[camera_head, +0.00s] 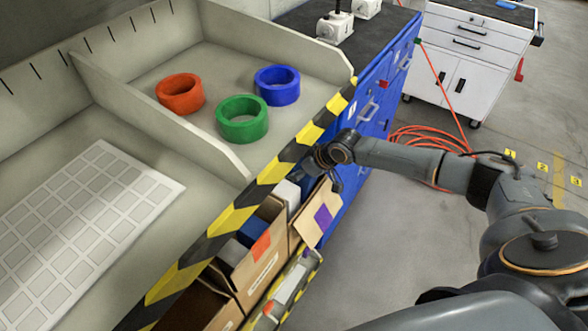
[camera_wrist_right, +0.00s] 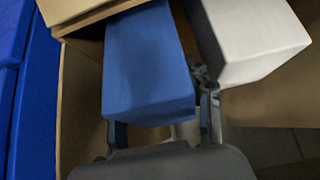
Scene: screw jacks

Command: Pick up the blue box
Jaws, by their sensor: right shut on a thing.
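The blue box (camera_wrist_right: 150,65) fills the upper middle of the right wrist view, between the two fingers of my right gripper (camera_wrist_right: 163,115). The fingers are shut on it, one on each side. Its far end lies inside a cardboard bin (camera_wrist_right: 80,95). In the head view my right gripper (camera_head: 326,166) reaches down at the front edge of the bench, over the bins, and hides most of the box there. My left gripper is not in view.
A white box (camera_wrist_right: 258,38) lies close beside the blue box. Cardboard bins (camera_head: 262,272) stand below the striped bench edge (camera_head: 237,207). Orange, green and blue rings lie on the bench. A blue cabinet (camera_head: 372,108) stands beyond; open floor lies right.

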